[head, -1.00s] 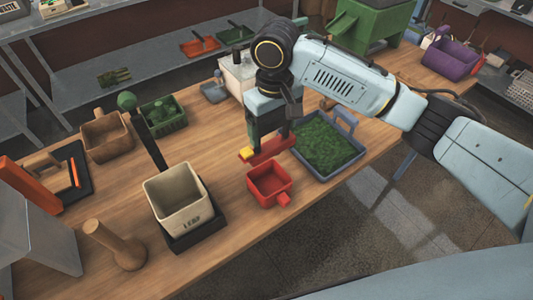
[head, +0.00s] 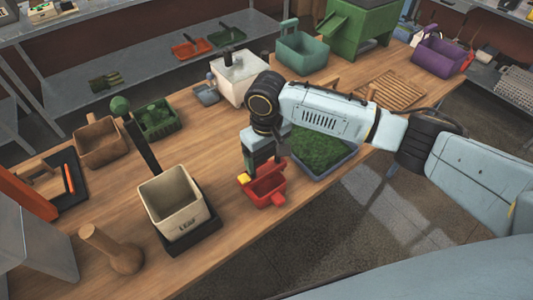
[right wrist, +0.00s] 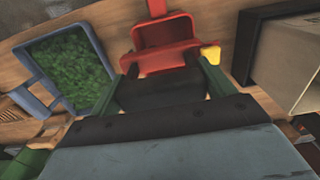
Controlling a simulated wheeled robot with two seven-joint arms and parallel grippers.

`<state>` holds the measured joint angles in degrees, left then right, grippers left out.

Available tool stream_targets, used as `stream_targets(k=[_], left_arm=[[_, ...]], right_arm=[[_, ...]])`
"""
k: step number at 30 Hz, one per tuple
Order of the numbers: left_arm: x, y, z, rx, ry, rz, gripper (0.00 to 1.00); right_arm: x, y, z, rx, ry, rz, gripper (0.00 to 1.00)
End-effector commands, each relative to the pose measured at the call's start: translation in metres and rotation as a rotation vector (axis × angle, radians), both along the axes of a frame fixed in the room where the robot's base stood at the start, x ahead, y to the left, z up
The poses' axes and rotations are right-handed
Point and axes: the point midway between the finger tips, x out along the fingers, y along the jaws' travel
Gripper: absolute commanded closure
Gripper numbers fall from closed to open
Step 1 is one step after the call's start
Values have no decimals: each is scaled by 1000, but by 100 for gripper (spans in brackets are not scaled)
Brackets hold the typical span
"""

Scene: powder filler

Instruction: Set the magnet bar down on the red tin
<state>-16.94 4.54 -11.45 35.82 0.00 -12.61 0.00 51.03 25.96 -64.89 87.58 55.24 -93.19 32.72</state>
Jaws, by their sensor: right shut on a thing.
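The red tin (head: 266,192), an open box with a short handle, stands on the wooden table; it also shows in the right wrist view (right wrist: 163,32). My right gripper (head: 258,166) is shut on the magnet bar, a red bar with a yellow end (head: 244,178). The bar (right wrist: 165,60) lies across the tin's near side in the right wrist view, its yellow end sticking out to the right. The bar is at the tin's rim; I cannot tell whether it touches. My gripper partly hides the bar and the tin's back in the head view. My left gripper is not in view.
A blue-grey tray of green material (head: 322,168) stands right of the tin, close to my right arm. A cream bin (head: 172,205) on a black base (head: 198,238) stands left. A white box (head: 236,80) stands behind. Bare table lies between the bin and the tin.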

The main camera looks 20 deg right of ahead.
Motion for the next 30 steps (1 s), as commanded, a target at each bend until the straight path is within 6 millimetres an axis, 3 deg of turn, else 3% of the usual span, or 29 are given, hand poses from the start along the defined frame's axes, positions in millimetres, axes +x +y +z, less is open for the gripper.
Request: stream_targets(k=[2,3,6,17,30], left_arm=[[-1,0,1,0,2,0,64],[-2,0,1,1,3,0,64],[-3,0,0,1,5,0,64],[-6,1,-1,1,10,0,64],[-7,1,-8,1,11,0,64]], right_arm=[[0,0,-2,1,0,0,47],[0,0,-2,1,0,0,14],[0,0,-2,0,0,0,1],[0,0,7,-1,-1,0,0],[1,1,94,2,-2,0,0]])
